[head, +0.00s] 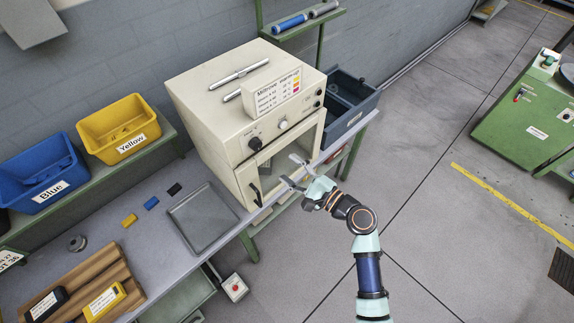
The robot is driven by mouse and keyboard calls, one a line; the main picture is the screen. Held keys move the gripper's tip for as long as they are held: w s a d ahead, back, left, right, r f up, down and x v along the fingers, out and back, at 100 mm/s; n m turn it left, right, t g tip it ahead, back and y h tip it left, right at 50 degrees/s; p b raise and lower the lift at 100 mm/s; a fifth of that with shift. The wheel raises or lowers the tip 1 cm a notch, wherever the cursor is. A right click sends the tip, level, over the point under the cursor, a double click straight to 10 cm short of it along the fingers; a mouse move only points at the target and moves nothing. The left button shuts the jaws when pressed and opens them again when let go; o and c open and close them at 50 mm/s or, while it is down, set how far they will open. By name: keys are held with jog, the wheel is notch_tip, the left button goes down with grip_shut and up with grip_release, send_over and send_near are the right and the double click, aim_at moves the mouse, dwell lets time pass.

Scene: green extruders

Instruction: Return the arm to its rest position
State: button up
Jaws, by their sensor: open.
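My gripper (296,171) is open, with its two fingers apart and nothing seen between them. It is in front of the beige oven-like machine (213,105), near the lower part of its front window. From this view I cannot tell whether the fingers touch the machine. My arm reaches up from the bottom right of the picture, bent at the wrist joint.
The workbench (199,183) holds a grey tray (203,219), a yellow block (129,220), a blue block (151,203) and a dark block (174,189). A yellow bin (116,128) and a blue bin (36,175) stand behind. Open floor (440,225) lies right of my arm.

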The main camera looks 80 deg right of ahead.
dwell(0.3)
jog(key=w+a+r+n+g+y+p, duration=0.1)
jog(key=w+a+r+n+y+p, duration=0.2)
jog(key=w+a+n, duration=0.4)
jog(key=w+a+r+n+y+p, duration=0.1)
jog(key=w+a+r+n+y, duration=0.25)
jog(key=a+n, duration=0.4)
jog(key=w+a+r+n+g+y+p, duration=0.1)
jog(key=w+a+r+n+y+p, duration=0.1)
jog(key=w+a+r+n, duration=0.6)
jog(key=s+a+r+n+p, duration=0.2)
jog(key=a+r+n, duration=0.2)
jog(key=a, duration=0.5)
jog(key=s+a+r+n+g+p, duration=0.1)
jog(key=s+a+r+n+p, duration=0.1)
jog(key=a, duration=0.7)
jog(key=shift+a+r+n+h, duration=0.15)
jog(key=shift+r+n+h, duration=0.2)
jog(key=shift+r+n, duration=0.5)
jog(key=shift+w, duration=0.1)
jog(key=shift+c, duration=0.2)
